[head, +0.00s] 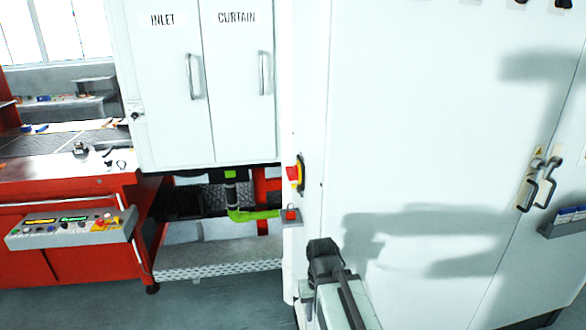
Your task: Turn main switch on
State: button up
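A red and yellow rotary switch (297,173) sits on the narrow left side face of the tall white cabinet (400,130). It looks like the main switch; its handle position is too small to read. My gripper (322,250) is the dark end of my arm at the bottom centre, below the switch and slightly right of it in the picture. It is apart from the switch. Its fingers cannot be made out, so I cannot tell whether it is open or shut.
White doors marked INLET and CURTAIN (200,85) stand to the left. A red machine (90,265) carries a grey control panel (72,228). A green pipe (250,213) ends near a small red part (291,214) below the switch. Cabinet handles (540,185) are at right. Grey floor (215,300) shows at lower left.

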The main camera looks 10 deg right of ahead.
aim_at(292, 172)
jog(key=u, duration=0.1)
jog(key=k, duration=0.65)
jog(key=u, duration=0.4)
jog(key=i, duration=0.9)
jog(key=u, duration=1.15)
jog(key=i, duration=1.7)
jog(key=z, duration=0.5)
